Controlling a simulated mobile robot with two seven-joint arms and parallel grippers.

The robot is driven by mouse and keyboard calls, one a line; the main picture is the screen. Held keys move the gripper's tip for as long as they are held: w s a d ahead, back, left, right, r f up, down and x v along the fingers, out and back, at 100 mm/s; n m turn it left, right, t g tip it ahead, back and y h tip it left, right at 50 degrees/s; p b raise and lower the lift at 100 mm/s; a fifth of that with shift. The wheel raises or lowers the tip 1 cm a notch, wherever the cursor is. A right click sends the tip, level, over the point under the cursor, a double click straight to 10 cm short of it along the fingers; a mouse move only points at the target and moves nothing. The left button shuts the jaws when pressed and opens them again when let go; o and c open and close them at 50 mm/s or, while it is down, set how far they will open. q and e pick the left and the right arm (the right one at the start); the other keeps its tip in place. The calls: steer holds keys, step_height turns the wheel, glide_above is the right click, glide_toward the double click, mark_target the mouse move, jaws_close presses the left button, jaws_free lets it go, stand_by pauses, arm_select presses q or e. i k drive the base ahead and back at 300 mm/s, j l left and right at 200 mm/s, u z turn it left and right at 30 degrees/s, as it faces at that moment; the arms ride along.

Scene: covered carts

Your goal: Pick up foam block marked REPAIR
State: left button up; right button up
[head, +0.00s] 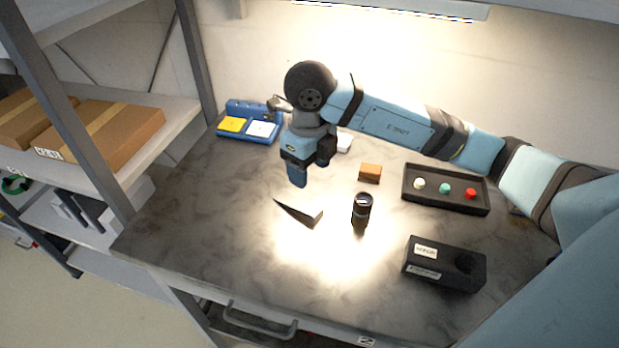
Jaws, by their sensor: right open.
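A black block (428,272) with a round recess and two white labels lies at the front right of the grey table; it looks like the foam block, but I cannot read its labels surely. My right gripper (311,172) is open and empty, pointing down above the table's middle left, well away from the block. Its arm comes in from the right and passes above the table's back. My left gripper is not in view.
The table (220,245) also holds a black wedge (300,214), a black cylinder (361,210), an orange-brown block (370,173), a dark tray (447,205) with three coloured knobs and a blue holder (248,108). Shelves with boxes (115,140) stand left. The table's front left is clear.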

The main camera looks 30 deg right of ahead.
mark_target(439, 263)
steer(key=k+j, duration=0.7)
steer(key=k, duration=0.15)
